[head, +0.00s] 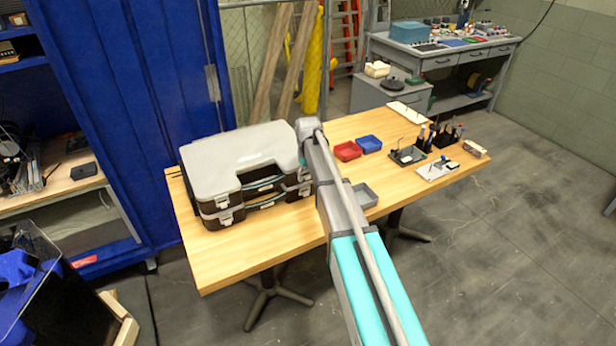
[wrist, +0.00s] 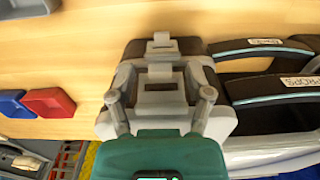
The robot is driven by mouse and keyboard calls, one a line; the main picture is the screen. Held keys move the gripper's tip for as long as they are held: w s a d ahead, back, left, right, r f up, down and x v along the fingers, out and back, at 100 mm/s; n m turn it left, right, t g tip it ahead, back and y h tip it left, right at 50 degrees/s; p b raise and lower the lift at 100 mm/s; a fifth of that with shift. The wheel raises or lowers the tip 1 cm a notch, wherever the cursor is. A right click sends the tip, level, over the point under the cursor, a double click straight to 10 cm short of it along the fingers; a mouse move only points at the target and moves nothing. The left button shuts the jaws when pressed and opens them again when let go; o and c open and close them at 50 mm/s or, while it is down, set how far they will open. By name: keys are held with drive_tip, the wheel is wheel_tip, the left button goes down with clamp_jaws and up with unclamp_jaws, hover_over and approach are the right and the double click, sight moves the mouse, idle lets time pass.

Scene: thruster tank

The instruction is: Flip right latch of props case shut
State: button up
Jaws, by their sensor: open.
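Two stacked cases with grey lids stand on the wooden table in the head view. The upper one, the props case (head: 240,155), shows a handle (wrist: 275,90) whose label seems to read PROPS in the wrist view. Its right latch (wrist: 160,90) is a grey plate at the case's front corner. My gripper (wrist: 160,96) is open, with one finger to either side of this latch; contact cannot be told. Whether the latch is raised or flat is unclear. In the head view my arm hides the gripper and most of this corner.
The lower case's handle (wrist: 262,47) and latch (wrist: 162,43) lie just beyond. A red bin (head: 347,151), a blue bin (head: 369,144) and a grey tray (head: 365,195) sit right of the cases. Tool holders (head: 440,138) stand farther right. The table's front left is clear.

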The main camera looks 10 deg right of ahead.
clamp_jaws()
idle(0.3)
drive_tip(key=shift+s+f+t+y+b, duration=0.1)
drive_tip(key=shift+f+t+y+b, duration=0.2)
drive_tip(key=shift+t, duration=0.6)
drive_tip(key=shift+w+a+t+b, duration=0.1)
drive_tip(key=shift+w+t+b, duration=0.2)
drive_tip(key=shift+t, duration=0.2)
